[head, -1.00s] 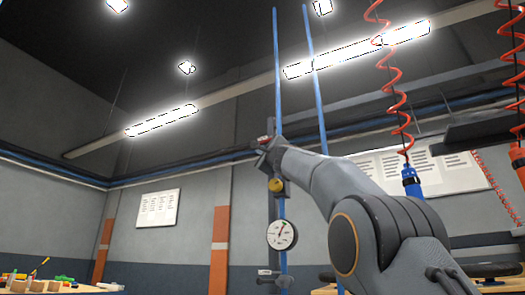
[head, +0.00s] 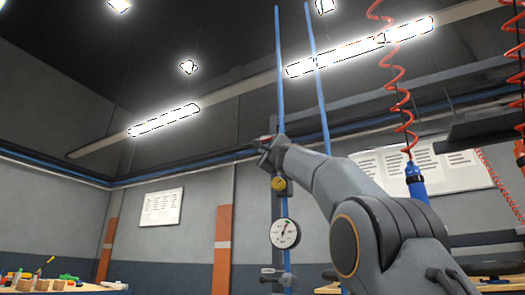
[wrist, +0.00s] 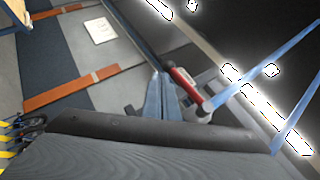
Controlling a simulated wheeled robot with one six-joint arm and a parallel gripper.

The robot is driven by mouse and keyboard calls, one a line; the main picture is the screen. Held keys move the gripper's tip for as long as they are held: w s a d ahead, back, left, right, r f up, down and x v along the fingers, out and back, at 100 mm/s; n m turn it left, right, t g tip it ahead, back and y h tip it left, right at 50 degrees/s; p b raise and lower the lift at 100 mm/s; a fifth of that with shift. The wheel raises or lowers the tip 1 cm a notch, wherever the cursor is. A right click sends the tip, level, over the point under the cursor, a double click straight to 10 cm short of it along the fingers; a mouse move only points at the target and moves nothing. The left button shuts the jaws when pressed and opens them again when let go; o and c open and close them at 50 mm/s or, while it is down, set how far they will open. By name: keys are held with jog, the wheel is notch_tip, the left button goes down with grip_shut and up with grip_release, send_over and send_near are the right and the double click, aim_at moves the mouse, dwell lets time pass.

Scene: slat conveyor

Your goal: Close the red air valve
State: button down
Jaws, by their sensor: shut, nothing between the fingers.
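The handle appears to lie across the pipe's line. My gripper (wrist: 160,76) is shut and empty, its fingers just left of the handle; I cannot tell whether they touch it. In the head view only a small bit of red (head: 266,138) shows by my gripper (head: 270,147), beside the blue pipe (head: 279,75). My wrist hides most of the valve there.
Below the valve, the pipe carries a yellow round fitting (head: 279,184), a dial gauge (head: 285,233) and a grey fitting (head: 272,273). A second blue pipe (head: 318,80) runs to the right. A red coiled hose (head: 398,95) hangs farther right.

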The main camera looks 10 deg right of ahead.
jog(key=s+a+f+b, duration=0.1)
jog(key=s+f+b, duration=0.1)
jog(key=f+b, duration=0.4)
jog(key=s+a+f+b, duration=0.1)
jog(key=s+f+b, duration=0.1)
jog(key=f+b, duration=0.4)
jog(key=b, duration=0.3)
jog(key=shift+a, duration=0.25)
dwell(0.5)
